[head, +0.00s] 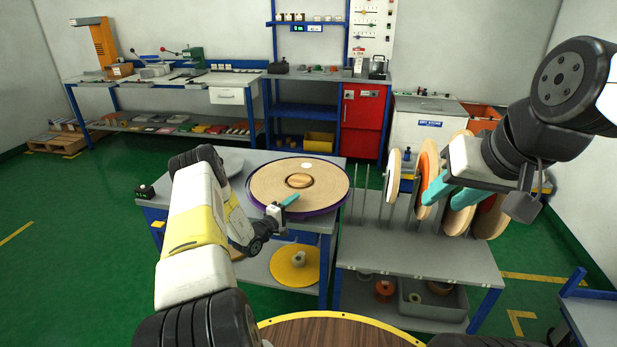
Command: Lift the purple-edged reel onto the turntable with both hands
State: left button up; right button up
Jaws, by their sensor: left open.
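The purple-edged reel (264,203) is a wide tan disc with a wooden hub, lying flat on the grey-topped table at centre. Its purple rim shows along the left and front. My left gripper (289,200) is open at the reel's front edge, its teal fingertips overlapping the rim in the picture; I cannot tell whether they touch. My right gripper (452,197) has its two teal fingers apart, in front of the upright reels at right, away from the purple-edged reel. A grey disc (231,164), perhaps the turntable, lies behind my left arm and is partly hidden.
Several upright reels (427,162) stand between posts on a rack table (405,250) at right. A yellow disc (284,266) lies on the shelf below the reel's table. A small black box (146,192) sits at that table's left corner. Green floor is clear at left.

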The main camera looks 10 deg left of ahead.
pick_arm(q)
grip_shut()
dwell(1.4)
jog(key=shift+w+r, duration=0.1)
jog(key=shift+r, duration=0.15)
